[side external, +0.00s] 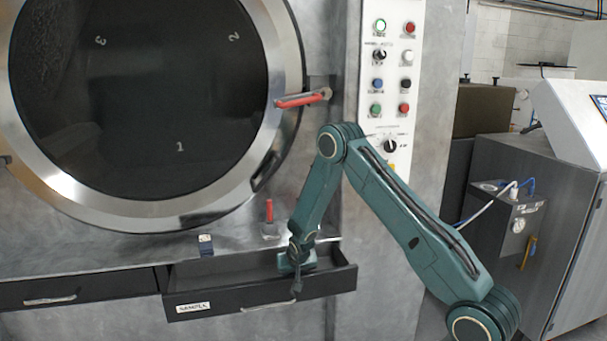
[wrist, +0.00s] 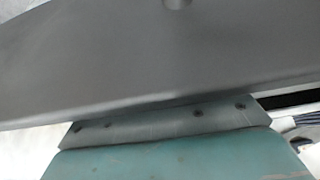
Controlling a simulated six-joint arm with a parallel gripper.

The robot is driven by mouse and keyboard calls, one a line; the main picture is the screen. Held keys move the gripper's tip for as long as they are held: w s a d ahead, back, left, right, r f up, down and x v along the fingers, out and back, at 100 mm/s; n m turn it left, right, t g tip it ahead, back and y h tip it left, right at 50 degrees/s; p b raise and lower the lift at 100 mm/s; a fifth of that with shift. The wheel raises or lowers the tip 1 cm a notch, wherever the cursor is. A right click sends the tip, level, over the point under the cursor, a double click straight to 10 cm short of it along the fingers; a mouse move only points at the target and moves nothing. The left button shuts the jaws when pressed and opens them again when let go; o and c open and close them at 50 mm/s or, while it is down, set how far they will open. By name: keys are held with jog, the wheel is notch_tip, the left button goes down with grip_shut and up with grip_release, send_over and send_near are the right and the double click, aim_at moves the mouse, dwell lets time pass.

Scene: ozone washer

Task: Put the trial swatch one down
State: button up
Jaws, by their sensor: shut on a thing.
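My gripper (side external: 297,285) points down at the front panel of an open dark drawer (side external: 215,304), by the right end of its metal handle (side external: 268,306). It appears shut on that handle, though the contact is small and unclear. In the wrist view, a broad dark grey panel (wrist: 130,60) with a round metal post fills the upper part, above my teal gripper body; the fingertips are out of view. I cannot pick out a trial swatch.
The large round washer door (side external: 286,50) is above, with a red-handled latch (side external: 302,99) at its right. A red lever (side external: 269,212) stands on the ledge just behind the open drawer. A shut drawer (side external: 80,289) is at left. A control panel (side external: 391,80) is at right.

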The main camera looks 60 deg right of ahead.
jog(key=w+a, duration=0.1)
jog(key=w, duration=0.1)
jog(key=w+a, duration=0.4)
jog(key=w, duration=0.1)
jog(key=shift+a+r, duration=0.2)
jog(key=shift+r, duration=0.05)
jog(key=shift+w+a, duration=0.4)
jog(key=shift+w+a+f, duration=0.25)
jog(key=shift+w+a, duration=0.15)
jog(key=shift+w, duration=0.15)
jog(key=shift+w+a+f, duration=0.25)
jog(key=shift+w+a, duration=0.15)
jog(key=shift+w, duration=0.1)
jog(key=shift+f, duration=0.15)
jog(key=o, duration=1)
jog(key=shift+f, duration=0.1)
